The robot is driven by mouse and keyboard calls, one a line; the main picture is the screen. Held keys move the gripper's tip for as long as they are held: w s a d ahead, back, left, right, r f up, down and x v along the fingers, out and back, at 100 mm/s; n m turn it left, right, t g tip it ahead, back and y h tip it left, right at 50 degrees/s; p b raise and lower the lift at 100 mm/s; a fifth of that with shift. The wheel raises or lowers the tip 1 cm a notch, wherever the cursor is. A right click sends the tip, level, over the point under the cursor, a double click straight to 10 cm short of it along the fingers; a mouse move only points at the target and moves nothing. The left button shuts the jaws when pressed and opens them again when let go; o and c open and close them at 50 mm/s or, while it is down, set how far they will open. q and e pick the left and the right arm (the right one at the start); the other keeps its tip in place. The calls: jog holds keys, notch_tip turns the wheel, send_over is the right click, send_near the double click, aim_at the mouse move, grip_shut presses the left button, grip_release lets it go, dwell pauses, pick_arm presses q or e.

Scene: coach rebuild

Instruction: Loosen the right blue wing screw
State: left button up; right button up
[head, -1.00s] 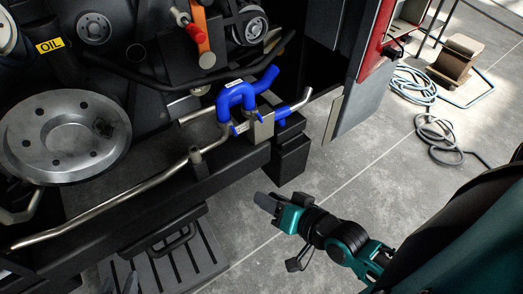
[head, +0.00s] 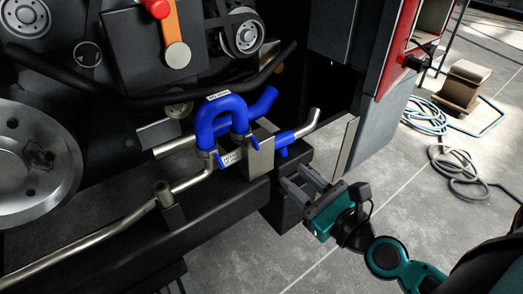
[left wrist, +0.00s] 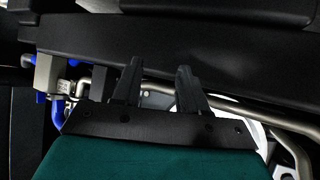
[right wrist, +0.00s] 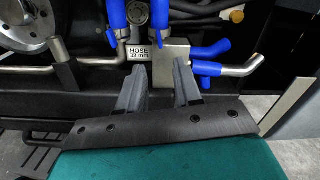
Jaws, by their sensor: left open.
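The blue U-shaped hose (head: 238,103) sits on metal pipes beside a grey bracket block (head: 260,155). A small blue wing-shaped piece (head: 219,160) shows left of the block, by the hose label. A blue piece (head: 284,138) with a short stub is on the pipe right of the block; I cannot tell for sure whether it is the right wing screw. It also shows in the right wrist view (right wrist: 207,68). My right gripper (head: 296,175) is open and empty, below and in front of the block. My left gripper (left wrist: 158,78) is open and empty, seen only in the left wrist view.
A dark beam (head: 120,245) runs under the pipes. A grey panel edge (head: 344,160) stands close to the right of my right gripper. A large metal pulley (head: 30,165) is at left. Coiled hoses (head: 455,172) lie on the open floor at right.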

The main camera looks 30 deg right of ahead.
aim_at(258, 145)
pick_arm(q)
jog(key=a+r+p, duration=0.1)
jog(key=p, duration=0.2)
jog(key=shift+s+r+y, duration=0.1)
jog(key=shift+s+y, duration=0.05)
jog(key=shift+y, duration=0.15)
pick_arm(e)
jog(key=w, duration=0.4)
jog(key=w+a, duration=0.1)
jog(key=w, duration=0.7)
jog(key=shift+a, duration=0.35)
jog(key=shift+s, duration=0.1)
pick_arm(q)
jog(key=shift+d+r, duration=0.1)
jog(key=shift+r, duration=0.05)
pick_arm(e)
grip_shut()
